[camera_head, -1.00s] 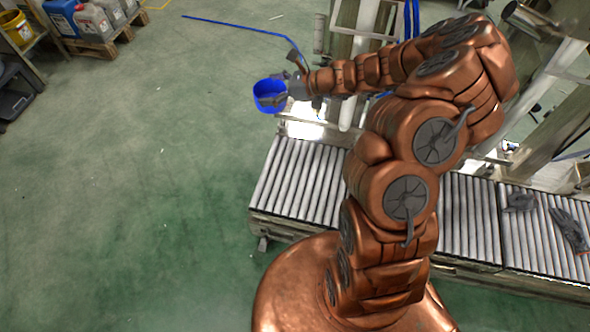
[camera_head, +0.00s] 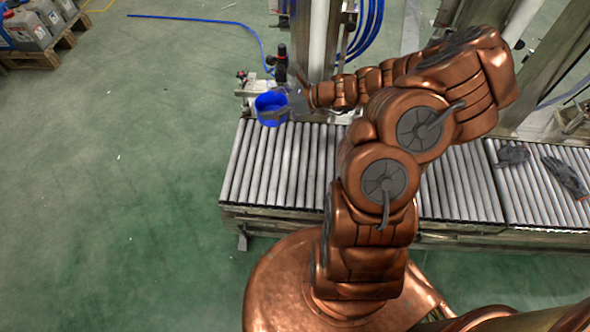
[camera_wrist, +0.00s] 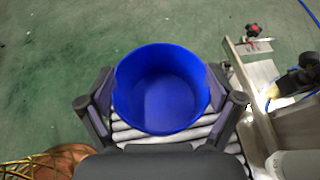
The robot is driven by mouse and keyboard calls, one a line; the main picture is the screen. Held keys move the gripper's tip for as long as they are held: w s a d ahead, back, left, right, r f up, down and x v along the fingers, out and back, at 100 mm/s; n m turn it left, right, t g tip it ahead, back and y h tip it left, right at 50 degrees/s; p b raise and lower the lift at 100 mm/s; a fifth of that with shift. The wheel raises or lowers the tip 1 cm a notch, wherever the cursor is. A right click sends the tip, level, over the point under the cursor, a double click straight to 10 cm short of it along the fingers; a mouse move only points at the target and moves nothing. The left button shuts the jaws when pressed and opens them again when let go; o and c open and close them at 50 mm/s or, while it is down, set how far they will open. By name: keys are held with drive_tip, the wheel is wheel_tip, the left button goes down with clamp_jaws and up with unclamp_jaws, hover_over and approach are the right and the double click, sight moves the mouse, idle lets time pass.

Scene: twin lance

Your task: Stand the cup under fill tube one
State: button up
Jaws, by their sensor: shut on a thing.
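The blue cup (camera_head: 270,108) is upright and empty, at the far left end of the roller conveyor in the head view. In the wrist view the cup (camera_wrist: 161,90) sits between the two fingers of my gripper (camera_wrist: 160,108), which is shut on it. Rollers show below the cup in the wrist view. I cannot tell whether its base touches them. A dark nozzle-like fitting (camera_head: 282,62) stands just behind the cup. I cannot tell which part is fill tube one.
The roller conveyor (camera_head: 262,165) runs across the middle. Metal posts (camera_head: 315,40) and blue hoses (camera_head: 367,35) stand behind it. Grey gloves (camera_head: 566,177) lie on its right part. A metal bracket with a red knob (camera_wrist: 252,30) is right of the cup. Open green floor lies left.

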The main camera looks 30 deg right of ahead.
drive_tip(key=s+d+f+m+t+h+b, duration=0.1)
drive_tip(key=s+d+f+b, duration=0.2)
drive_tip(key=f+b, duration=0.35)
drive_tip(key=s+d+f+m+b, duration=0.1)
drive_tip(key=s+d+f+b, duration=0.2)
drive_tip(key=f+b, duration=0.35)
drive_tip(key=s+d+f+t+h+b, duration=0.1)
drive_tip(key=s+d+f+b, duration=0.2)
drive_tip(key=f+b, duration=0.4)
drive_tip(key=b, duration=0.3)
hover_over(311, 138)
drive_tip(key=s+a, duration=0.1)
drive_tip(key=s, duration=0.1)
drive_tip(key=shift+w+f, duration=0.2)
drive_tip(key=shift+f, duration=1.05)
drive_tip(key=shift+w+d+r+b, duration=0.1)
drive_tip(key=shift+w+d+b, duration=0.35)
drive_tip(key=shift+w, duration=0.25)
drive_tip(key=shift+w+f, duration=0.1)
drive_tip(key=shift+f, duration=0.25)
drive_tip(key=shift+f+b, duration=1.1)
drive_tip(key=shift+f, duration=0.25)
drive_tip(key=shift+f, duration=0.15)
drive_tip(key=o, duration=0.8)
